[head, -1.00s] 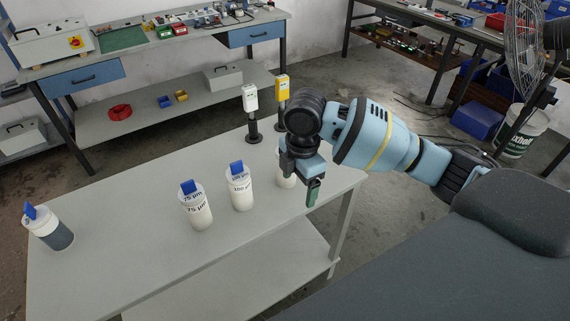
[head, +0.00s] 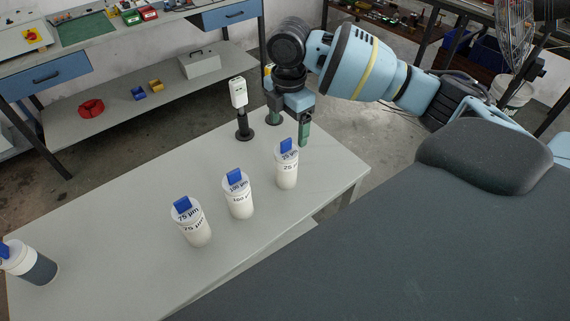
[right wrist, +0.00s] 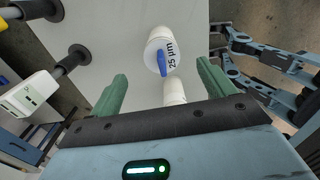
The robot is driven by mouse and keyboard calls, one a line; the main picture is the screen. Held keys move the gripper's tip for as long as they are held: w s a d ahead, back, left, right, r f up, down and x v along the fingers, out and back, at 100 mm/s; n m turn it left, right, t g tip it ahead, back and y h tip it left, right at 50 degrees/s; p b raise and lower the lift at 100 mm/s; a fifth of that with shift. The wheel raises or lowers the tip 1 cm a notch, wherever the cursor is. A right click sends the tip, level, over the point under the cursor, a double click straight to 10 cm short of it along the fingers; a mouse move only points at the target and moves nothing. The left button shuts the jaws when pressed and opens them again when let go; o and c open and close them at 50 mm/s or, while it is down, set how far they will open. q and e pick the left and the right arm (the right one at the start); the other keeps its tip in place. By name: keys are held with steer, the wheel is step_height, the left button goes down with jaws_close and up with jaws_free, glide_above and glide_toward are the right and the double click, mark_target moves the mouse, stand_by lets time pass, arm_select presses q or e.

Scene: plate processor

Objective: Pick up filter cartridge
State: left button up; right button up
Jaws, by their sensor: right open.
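Three white filter cartridges with blue tabs stand upright on the grey table: one marked 75 µm (head: 196,230), one 100 µm (head: 239,200) and one 25 µm (head: 287,172). A cartridge with a dark body (head: 40,268) is at the table's left end. My right gripper (head: 288,128) is open and empty, above the table just behind the 25 µm cartridge. In the right wrist view, the 25 µm cartridge (right wrist: 160,54) appears ahead between the green fingers (right wrist: 162,70), with no visible contact. Another white cylinder shows partly below it. My left gripper is out of view.
A white device on a black stand (head: 239,95) is left of my right gripper, and it also shows in the right wrist view (right wrist: 30,93). A second black stand is close by the gripper. The table (head: 110,225) has free room behind the 75 µm cartridge.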

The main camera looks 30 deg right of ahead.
mark_target(286, 140)
steer(key=shift+f, duration=1.1)
steer(key=f, duration=0.4)
steer(key=shift+s+a+f, duration=0.1)
steer(key=shift+a+f, duration=0.25)
steer(key=shift+f, duration=0.05)
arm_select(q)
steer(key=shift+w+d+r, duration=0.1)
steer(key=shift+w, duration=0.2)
arm_select(e)
steer(key=shift+c, duration=0.3)
steer(key=shift+r, duration=0.1)
steer(key=c, duration=1.4)
steer(key=shift+o, duration=0.2)
